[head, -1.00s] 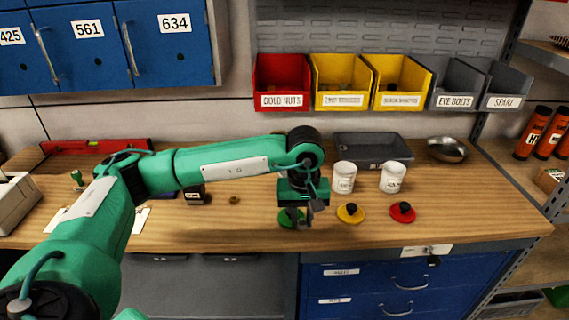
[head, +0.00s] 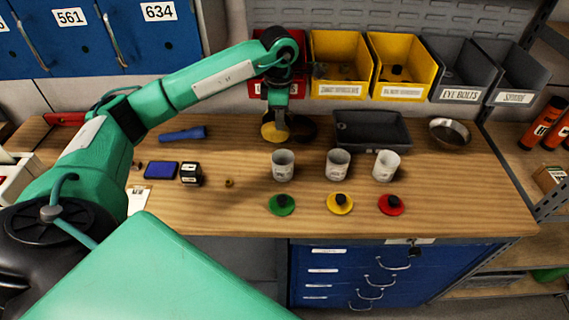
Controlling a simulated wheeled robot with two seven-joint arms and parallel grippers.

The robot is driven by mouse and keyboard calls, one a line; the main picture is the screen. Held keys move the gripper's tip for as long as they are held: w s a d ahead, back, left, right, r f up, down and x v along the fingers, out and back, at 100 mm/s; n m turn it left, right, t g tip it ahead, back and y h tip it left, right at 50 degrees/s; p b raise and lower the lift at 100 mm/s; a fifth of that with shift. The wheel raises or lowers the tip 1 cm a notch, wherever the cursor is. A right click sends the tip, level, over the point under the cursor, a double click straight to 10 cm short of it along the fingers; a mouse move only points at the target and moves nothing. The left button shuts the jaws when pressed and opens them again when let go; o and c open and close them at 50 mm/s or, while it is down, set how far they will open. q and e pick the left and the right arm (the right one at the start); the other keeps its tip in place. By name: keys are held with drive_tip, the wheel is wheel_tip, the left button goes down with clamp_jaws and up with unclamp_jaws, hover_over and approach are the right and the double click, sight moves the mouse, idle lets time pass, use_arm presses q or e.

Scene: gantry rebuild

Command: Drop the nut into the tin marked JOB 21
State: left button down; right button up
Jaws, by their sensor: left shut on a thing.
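Three white tins stand open in a row: left (head: 283,165), middle (head: 338,164) and right (head: 386,165). Their labels are too small to read, so I cannot tell which is JOB 21. A small brass-coloured piece (head: 229,183), apparently a nut, lies on the bench left of the tins. My left gripper (head: 278,132) is behind the left tin, in front of the red bin, pointing down. My right gripper is out of view.
Green (head: 281,204), yellow (head: 340,203) and red (head: 390,204) knobbed lids lie before the tins. A grey tray (head: 372,144) and metal bowl (head: 449,132) are behind. A blue flashlight (head: 184,134) lies left. Bins, including red (head: 263,88), hang above.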

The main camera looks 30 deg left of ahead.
use_arm(q)
drive_tip(key=shift+f+b, duration=0.95)
drive_tip(key=shift+f, duration=1.65)
drive_tip(key=c, duration=1.2)
unclamp_jaws()
wheel_tip(320, 180, up, 12)
drive_tip(key=b, duration=0.3)
drive_tip(key=shift+r, duration=0.9)
